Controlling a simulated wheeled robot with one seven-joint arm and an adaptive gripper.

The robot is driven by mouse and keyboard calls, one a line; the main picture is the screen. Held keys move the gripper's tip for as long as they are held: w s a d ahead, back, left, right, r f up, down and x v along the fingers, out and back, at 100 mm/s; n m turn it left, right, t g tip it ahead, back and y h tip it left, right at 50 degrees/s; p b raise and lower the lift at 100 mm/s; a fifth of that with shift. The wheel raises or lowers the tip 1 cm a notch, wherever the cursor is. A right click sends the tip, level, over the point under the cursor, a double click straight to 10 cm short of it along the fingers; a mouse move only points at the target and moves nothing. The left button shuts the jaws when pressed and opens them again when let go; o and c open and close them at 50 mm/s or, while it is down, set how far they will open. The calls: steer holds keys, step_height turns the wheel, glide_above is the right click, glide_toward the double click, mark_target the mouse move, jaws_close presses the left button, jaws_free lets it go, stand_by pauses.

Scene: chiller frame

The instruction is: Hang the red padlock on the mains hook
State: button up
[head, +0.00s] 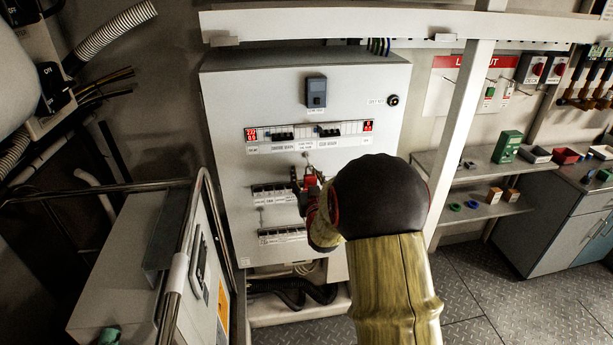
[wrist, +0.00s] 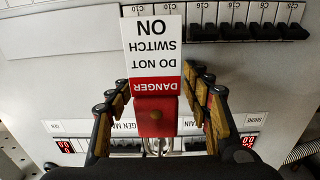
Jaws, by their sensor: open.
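The red padlock (wrist: 156,116) is between the fingers of my gripper (wrist: 158,88) in the wrist view, with a gap on each side. Its metal shackle points toward the bottom of that picture, near the panel's label strip. A white and red "DANGER DO NOT SWITCH ON" tag (wrist: 155,45) extends from it the other way. In the head view the red padlock (head: 311,181) shows small between my fingers, in front of the cabinet (head: 230,110). My gripper is open around it. The mains hook is not clear; I cannot tell whether the shackle is on it.
Rows of black breakers (wrist: 250,31) lie close by on the cabinet face. Red digital displays (head: 251,134) sit above my gripper in the head view. A metal rail (head: 185,235) stands at left, and a white post (head: 462,130) and shelves (head: 480,205) at right.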

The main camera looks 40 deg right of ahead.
steer(key=shift+s+a, duration=0.1)
steer(key=v, duration=1.1)
steer(key=shift+s+a, duration=0.15)
steer(key=shift+s, duration=0.2)
